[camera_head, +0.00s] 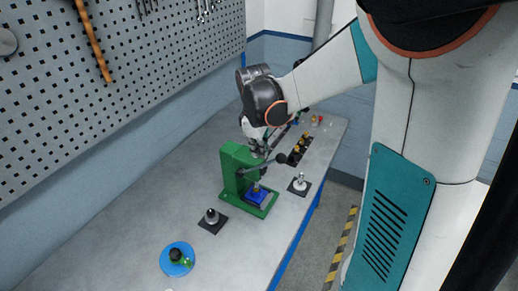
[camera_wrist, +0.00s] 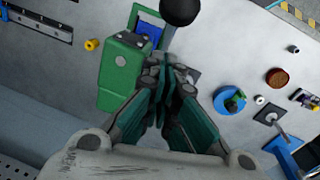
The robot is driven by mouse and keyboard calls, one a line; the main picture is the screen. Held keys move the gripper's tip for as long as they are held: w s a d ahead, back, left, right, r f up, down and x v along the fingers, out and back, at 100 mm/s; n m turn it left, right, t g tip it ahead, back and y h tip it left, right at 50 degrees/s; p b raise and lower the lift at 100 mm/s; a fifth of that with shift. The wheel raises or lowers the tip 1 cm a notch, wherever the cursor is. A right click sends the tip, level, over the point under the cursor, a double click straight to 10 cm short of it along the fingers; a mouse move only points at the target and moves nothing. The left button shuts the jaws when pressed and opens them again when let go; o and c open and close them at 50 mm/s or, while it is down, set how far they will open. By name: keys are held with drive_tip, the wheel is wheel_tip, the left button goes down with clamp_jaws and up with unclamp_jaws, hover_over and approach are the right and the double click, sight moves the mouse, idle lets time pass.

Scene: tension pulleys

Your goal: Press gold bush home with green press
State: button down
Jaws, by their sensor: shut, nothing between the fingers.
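The green press (camera_head: 240,168) stands on the bench; it also shows in the wrist view (camera_wrist: 120,75). Its lever ends in a dark ball knob (camera_head: 281,158), seen large at the top of the wrist view (camera_wrist: 182,10). A blue block (camera_head: 257,197) sits on the press base under the ram. A small gold bush (camera_head: 256,187) appears on the block; I cannot tell how deep it is seated. My gripper (camera_head: 262,147) is above and behind the press, close to the lever. In the wrist view its fingers (camera_wrist: 174,66) are shut and empty, just short of the knob.
A dark pad with a silver part (camera_head: 211,217) is left of the press, another (camera_head: 299,186) is right. A blue disc (camera_head: 166,262) holds a green part in front. A dark rack (camera_head: 300,148) with gold parts lies behind. A pegboard (camera_head: 120,80) borders the bench's left.

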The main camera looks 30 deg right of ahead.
drive_tip(key=shift+s+d+f, duration=0.3)
drive_tip(key=shift+f, duration=0.15)
drive_tip(key=shift+s, duration=0.1)
